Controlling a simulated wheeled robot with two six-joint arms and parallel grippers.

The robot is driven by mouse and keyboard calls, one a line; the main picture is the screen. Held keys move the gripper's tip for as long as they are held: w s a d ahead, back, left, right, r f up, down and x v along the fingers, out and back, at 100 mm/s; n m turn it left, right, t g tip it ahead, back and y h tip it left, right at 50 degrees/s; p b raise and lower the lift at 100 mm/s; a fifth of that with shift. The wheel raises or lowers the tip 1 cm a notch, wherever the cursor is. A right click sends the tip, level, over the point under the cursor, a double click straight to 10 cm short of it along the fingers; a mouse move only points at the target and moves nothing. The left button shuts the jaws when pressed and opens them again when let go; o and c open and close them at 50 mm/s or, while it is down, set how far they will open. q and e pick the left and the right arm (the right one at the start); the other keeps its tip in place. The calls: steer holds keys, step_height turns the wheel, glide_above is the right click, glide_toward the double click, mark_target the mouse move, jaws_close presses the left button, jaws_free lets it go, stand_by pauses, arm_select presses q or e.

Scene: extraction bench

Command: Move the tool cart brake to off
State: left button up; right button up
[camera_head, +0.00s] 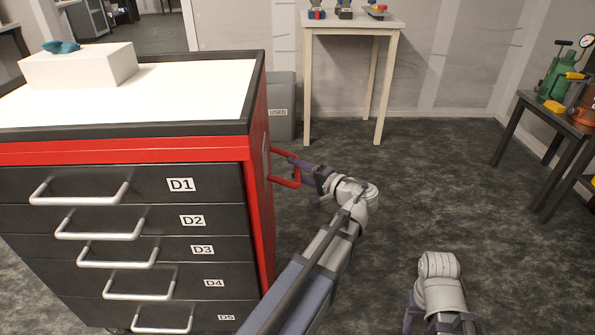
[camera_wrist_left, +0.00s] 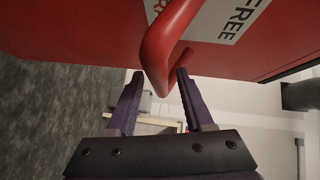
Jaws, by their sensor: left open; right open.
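The tool cart (camera_head: 258,180) stands at the left, red with dark drawers. A bent red bar (camera_head: 297,177) sticks out of its right side. In the left wrist view this red bar (camera_wrist_left: 166,50) is close up, by a white label reading FREE (camera_wrist_left: 238,20) and a second label cut off. My left gripper (camera_head: 296,163) is at the bar; in the wrist view its open fingers (camera_wrist_left: 158,80) stand on either side of the bar's lower end, with no clear grip. My right gripper (camera_head: 411,316) is low at the bottom edge, its fingers hardly visible.
A white block (camera_head: 80,66) with a teal item lies on the cart top. A grey bin marked USED (camera_head: 282,110) and a small table (camera_head: 352,25) stand behind. A dark table (camera_head: 550,115) with a green jack (camera_head: 556,75) is at the right. The floor between is clear.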

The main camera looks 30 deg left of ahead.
arm_select(q)
steer(key=shift+a, duration=0.1)
jaws_close()
stand_by(0.4)
stand_by(1.0)
